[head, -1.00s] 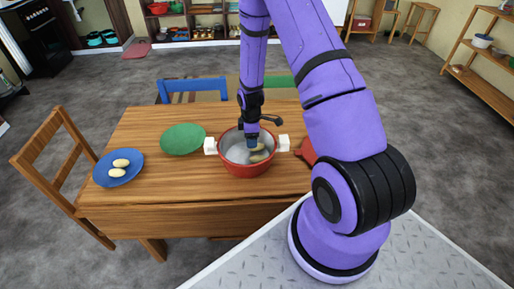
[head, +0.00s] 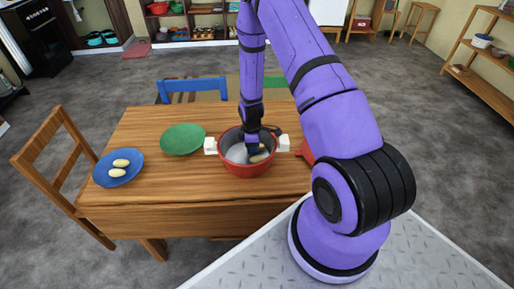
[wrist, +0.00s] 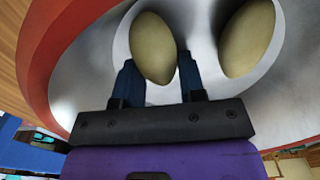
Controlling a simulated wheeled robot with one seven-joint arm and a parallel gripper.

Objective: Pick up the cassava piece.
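A red pot (head: 248,171) with a pale grey inside and white handles stands on the wooden table. A pale tan cassava piece (head: 259,158) shows in it in the head view, partly hidden by my gripper (head: 253,150). In the wrist view, two cassava pieces lie in the pot: one (wrist: 152,46) between my fingertips and another (wrist: 247,38) to the right, outside the fingers. My gripper (wrist: 158,65) is open, with its fingers on either side of the nearer piece. A small gap shows at the right finger; contact at the left is unclear.
A blue plate (head: 105,180) with two pale pieces sits at the table's left. An empty green plate (head: 182,139) lies left of the pot. A red object (head: 306,152) right of the pot is partly hidden by my arm. Chairs stand around the table (head: 150,195).

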